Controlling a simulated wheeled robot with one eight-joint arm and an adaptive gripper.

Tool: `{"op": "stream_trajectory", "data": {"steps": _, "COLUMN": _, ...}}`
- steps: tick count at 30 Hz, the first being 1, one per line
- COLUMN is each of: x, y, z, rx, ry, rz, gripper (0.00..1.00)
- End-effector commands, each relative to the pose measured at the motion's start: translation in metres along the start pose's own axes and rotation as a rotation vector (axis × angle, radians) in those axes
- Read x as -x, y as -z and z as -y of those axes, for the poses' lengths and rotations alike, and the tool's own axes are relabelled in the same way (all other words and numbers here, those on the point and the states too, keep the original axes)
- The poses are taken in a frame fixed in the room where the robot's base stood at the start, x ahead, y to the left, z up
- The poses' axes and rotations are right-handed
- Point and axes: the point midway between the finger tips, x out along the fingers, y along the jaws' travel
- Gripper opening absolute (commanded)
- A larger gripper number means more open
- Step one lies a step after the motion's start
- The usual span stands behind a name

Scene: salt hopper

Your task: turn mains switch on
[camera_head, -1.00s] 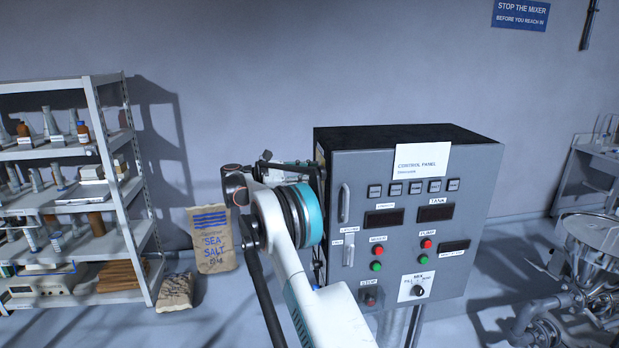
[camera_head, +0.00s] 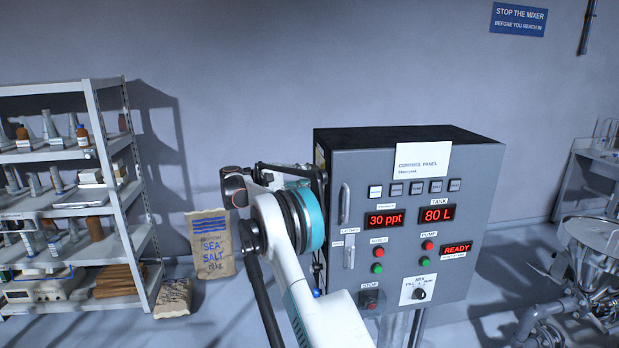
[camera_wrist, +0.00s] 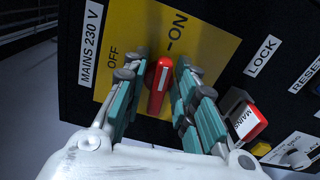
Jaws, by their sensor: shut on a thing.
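The mains switch has a red handle (camera_wrist: 161,78) on a yellow plate (camera_wrist: 205,45) with OFF and ON marks, beside a MAINS 230 V label. The handle lines up with the ON mark. My gripper (camera_wrist: 157,82) is shut on the handle, one teal-padded finger on each side. In the head view the gripper and the switch are hidden at the left side of the control panel (camera_head: 470,175). The panel's displays are lit: 30 ppt (camera_head: 384,221), 80 L (camera_head: 437,214) and READY (camera_head: 456,249).
A red piece labelled MAINS (camera_wrist: 245,121) sits close to the right finger, below a LOCK label. A RESET label is at the far right. In the head view, shelves (camera_head: 105,170) and a sea salt sack (camera_head: 212,245) stand left; a steel hopper (camera_head: 597,235) stands right.

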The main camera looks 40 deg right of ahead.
Motion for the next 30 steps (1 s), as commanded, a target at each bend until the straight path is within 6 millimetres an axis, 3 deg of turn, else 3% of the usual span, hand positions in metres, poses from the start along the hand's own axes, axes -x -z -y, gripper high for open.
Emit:
{"op": "stream_trajectory", "data": {"steps": 9, "x": 0.0003, "y": 0.0, "z": 0.0015, "rx": -0.117, "ry": 0.001, "rz": 0.0, "gripper": 0.02}}
{"op": "stream_trajectory", "data": {"steps": 25, "x": 0.0003, "y": -0.0001, "z": 0.0019, "rx": -0.14, "ry": 0.002, "rz": 0.0, "gripper": 0.02}}
{"op": "stream_trajectory", "data": {"steps": 26, "x": 0.0003, "y": -0.0001, "z": 0.0019, "rx": -0.14, "ry": 0.002, "rz": 0.0, "gripper": 0.28}}
{"op": "stream_trajectory", "data": {"steps": 30, "x": 0.0003, "y": 0.0, "z": 0.0017, "rx": -0.14, "ry": 0.001, "rz": 0.0, "gripper": 0.32}}
